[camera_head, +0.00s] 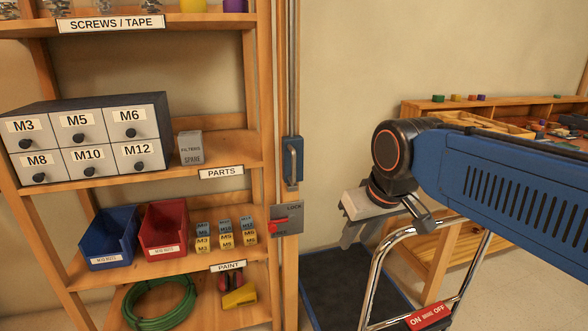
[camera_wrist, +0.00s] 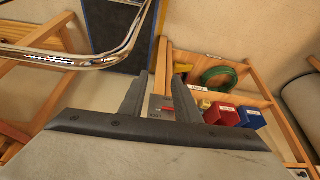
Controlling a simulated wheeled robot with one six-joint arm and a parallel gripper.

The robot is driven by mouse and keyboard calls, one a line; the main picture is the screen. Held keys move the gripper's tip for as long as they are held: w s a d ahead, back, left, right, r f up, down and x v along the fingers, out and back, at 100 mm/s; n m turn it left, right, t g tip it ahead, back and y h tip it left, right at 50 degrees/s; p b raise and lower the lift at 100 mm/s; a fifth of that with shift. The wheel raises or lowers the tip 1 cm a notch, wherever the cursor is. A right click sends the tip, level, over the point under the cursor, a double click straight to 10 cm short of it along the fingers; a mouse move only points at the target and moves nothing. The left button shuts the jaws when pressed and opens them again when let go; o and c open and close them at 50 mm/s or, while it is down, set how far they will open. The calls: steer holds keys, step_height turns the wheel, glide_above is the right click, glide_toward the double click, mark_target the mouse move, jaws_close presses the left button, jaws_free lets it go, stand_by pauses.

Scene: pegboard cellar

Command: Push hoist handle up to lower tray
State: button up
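The hoist handle (camera_head: 292,160) is a grey upright grip on a blue block, on a vertical metal rail along the shelf's right post. Below it sits a grey lock plate (camera_head: 287,219) with a red lever; the plate also shows between my fingers in the wrist view (camera_wrist: 160,103). My gripper (camera_head: 356,232) points downward, to the right of the handle and lower than it, touching neither. Its two fingers stand apart with nothing between them in the wrist view (camera_wrist: 160,88). I cannot make out the hoist tray in either view.
A chrome cart rail (camera_head: 378,262) with a red on/off brake tag (camera_head: 430,316) stands just under my gripper. The shelf holds drawers (camera_head: 85,140), a red bin (camera_head: 163,228) and a blue bin (camera_head: 108,238). The wall right of the handle is bare.

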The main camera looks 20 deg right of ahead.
steer(key=n, duration=0.2)
glide_toward(295, 164)
steer(key=shift+y, duration=0.4)
steer(key=x, duration=1.1)
steer(key=shift+w+d+f, duration=0.1)
steer(key=shift+d+f, duration=0.25)
steer(key=shift+c, duration=0.6)
steer(key=shift+r, duration=0.1)
jaws_close()
